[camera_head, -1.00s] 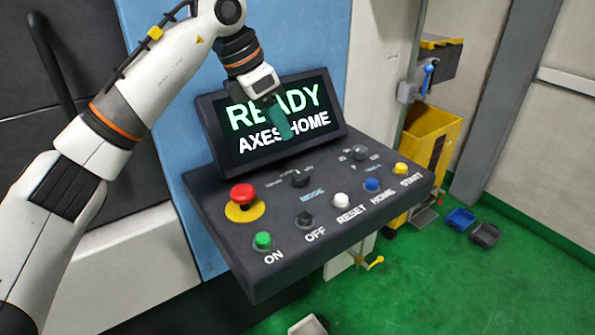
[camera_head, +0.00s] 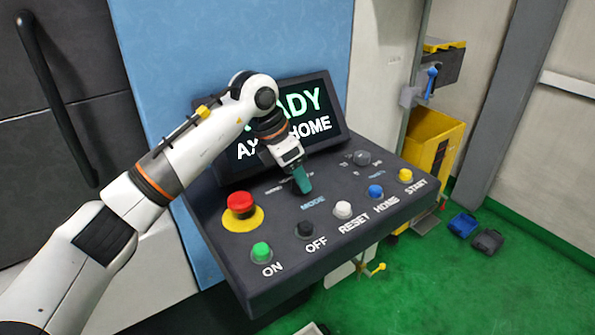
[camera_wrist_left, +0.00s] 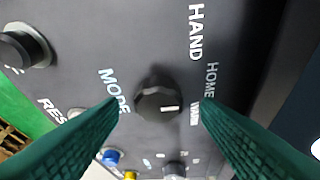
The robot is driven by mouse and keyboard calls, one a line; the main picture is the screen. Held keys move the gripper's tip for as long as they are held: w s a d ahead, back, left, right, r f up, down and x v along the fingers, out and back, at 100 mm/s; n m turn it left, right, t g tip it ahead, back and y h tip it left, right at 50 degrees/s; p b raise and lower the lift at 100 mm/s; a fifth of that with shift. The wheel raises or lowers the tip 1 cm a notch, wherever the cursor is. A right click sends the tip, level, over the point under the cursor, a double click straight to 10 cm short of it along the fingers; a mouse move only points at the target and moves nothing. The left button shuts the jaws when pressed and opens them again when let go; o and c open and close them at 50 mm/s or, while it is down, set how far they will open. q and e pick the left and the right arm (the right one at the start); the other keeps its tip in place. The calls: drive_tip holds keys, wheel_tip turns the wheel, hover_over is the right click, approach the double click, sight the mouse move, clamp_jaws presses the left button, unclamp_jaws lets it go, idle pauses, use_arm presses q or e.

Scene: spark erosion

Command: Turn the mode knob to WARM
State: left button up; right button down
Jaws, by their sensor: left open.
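The black mode knob (camera_wrist_left: 158,100) shows between the fingers of my left gripper (camera_wrist_left: 160,106) in the left wrist view, with a visible gap on each side. Its white mark is on the right side of its face, towards a small label partly by the right finger that I cannot read surely. The labels HAND (camera_wrist_left: 196,32) and HOME (camera_wrist_left: 211,79) stand above and to the right, and MODE (camera_wrist_left: 114,90) to the left. In the head view my left gripper (camera_head: 303,187) is open, pointing down over the knob and hiding it. My right gripper is out of view.
On the sloping panel (camera_head: 285,240) are a red emergency button (camera_head: 240,203), green (camera_head: 261,251), black (camera_head: 305,229), white (camera_head: 343,209), blue (camera_head: 376,191) and yellow (camera_head: 405,175) buttons. A second knob (camera_head: 362,158) is behind them. The screen (camera_head: 325,105) stands close behind my gripper.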

use_arm(q)
drive_tip(key=shift+d+f, duration=0.25)
drive_tip(key=shift+f, duration=0.45)
drive_tip(key=shift+w, duration=0.1)
drive_tip(key=c, duration=1)
drive_tip(key=shift+m, duration=0.3)
drive_tip(key=m+g, duration=0.1)
drive_tip(key=m, duration=0.1)
drive_tip(key=shift+w+r+m, duration=0.1)
drive_tip(key=shift+m, duration=0.3)
drive_tip(key=shift+m+g+h, duration=0.3)
drive_tip(key=shift+m+g, duration=0.3)
drive_tip(key=shift+m, duration=0.6)
drive_tip(key=shift+w+m+g, duration=0.15)
drive_tip(key=shift+m+g, duration=0.45)
drive_tip(key=shift+m, duration=0.9)
